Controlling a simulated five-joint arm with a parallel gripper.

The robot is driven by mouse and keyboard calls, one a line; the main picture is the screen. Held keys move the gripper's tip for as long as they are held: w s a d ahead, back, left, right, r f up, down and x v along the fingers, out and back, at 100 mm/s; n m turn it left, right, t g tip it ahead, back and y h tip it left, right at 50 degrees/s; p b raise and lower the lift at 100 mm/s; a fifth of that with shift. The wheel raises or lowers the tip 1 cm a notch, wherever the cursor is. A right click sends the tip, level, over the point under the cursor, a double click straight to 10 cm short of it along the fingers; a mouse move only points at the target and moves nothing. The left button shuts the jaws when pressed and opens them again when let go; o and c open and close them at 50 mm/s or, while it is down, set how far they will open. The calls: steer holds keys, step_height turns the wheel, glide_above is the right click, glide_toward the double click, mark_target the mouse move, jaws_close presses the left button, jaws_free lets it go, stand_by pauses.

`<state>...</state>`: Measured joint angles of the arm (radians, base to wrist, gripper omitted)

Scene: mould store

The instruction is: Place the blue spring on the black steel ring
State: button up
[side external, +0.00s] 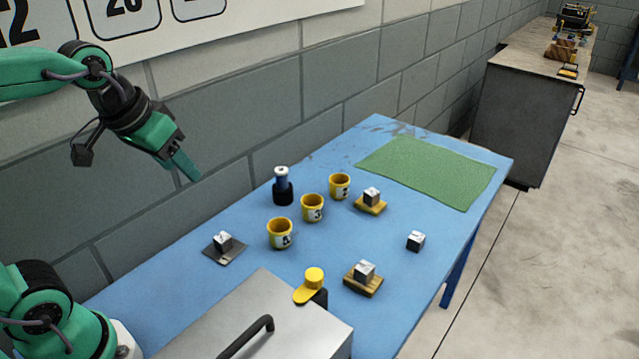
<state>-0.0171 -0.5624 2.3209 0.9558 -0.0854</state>
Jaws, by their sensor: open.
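A small upright stack stands on the blue table near the wall. Its lower part is a black round piece (283,194), which looks like the black steel ring. A blue band, which looks like the blue spring (282,182), shows above it, under a pale top with a dark centre. The parts are small, so I cannot tell exactly how they fit together. My gripper (188,168) is up in the air to the left of the stack, well apart from it. It is open, with nothing seen between its fingers.
Several yellow numbered cups (312,208) stand just right of the stack. Metal cubes sit on small plates (223,254) or on the table (416,241). A grey box (265,320) with a handle and yellow knob is in front. A green mat (430,170) lies clear.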

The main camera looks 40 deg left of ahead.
steer(key=shift+m+t, duration=0.3)
steer(key=shift+m, duration=0.3)
steer(key=shift+s+d+f, duration=0.1)
steer(key=shift+s+f, duration=0.35)
steer(key=shift+s, duration=0.25)
steer(key=shift+s+d+f, duration=0.1)
steer(key=shift+s+f, duration=0.3)
steer(key=shift+s, duration=0.3)
steer(key=shift+s+d+f, duration=0.1)
steer(key=shift+s+f, duration=0.35)
steer(key=shift+s, duration=0.25)
